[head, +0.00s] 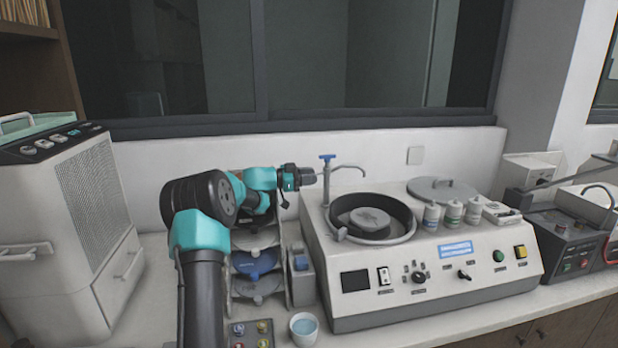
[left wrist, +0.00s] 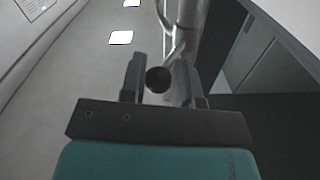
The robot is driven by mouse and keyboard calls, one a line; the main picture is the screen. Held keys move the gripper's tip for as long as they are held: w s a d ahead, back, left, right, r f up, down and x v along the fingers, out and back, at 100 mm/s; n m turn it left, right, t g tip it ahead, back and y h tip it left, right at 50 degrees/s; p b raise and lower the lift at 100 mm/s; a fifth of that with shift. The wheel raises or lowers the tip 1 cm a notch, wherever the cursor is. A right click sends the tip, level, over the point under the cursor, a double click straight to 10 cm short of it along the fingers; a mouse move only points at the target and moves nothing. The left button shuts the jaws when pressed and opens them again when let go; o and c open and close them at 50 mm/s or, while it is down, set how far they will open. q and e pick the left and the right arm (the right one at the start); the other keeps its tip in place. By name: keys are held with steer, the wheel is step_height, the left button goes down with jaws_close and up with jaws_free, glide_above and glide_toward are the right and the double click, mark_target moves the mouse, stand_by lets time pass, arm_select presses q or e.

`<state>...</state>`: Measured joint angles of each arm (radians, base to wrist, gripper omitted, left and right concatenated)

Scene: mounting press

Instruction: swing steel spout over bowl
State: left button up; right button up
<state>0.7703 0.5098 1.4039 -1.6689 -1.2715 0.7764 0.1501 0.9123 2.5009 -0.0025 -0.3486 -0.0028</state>
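The steel spout (head: 347,168) stands on an upright post with a blue handle on top, at the back left of the white press. Its arm points right and its tip bends down, seen above the back of the round dark bowl (head: 403,211); depth is hard to judge. My left gripper (head: 309,179) is just left of the post. In the left wrist view its fingers (left wrist: 163,82) are apart, with a dark round thing between them and the steel pipe (left wrist: 187,18) just beyond. Contact with the pipe cannot be told. My right gripper is not in view.
The press (head: 430,285) has knobs and buttons on its front. Several small bottles (head: 453,213) and a round lid (head: 443,189) sit on its right. A rack of discs (head: 257,262) and a cup (head: 304,328) stand left of it. The wall is close behind.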

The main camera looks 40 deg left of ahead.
arm_select(q)
steer(key=shift+o, duration=0.8)
steer(key=shift+w+d, duration=0.15)
steer(key=shift+d, duration=0.05)
steer(key=shift+o, duration=1.2)
steer(key=shift+a, duration=0.15)
steer(key=shift+r, duration=1.8)
steer(key=s+d+r, duration=0.1)
steer(key=s+d, duration=1)
steer(key=shift+s+d+r, duration=0.2)
steer(key=shift+d, duration=0.1)
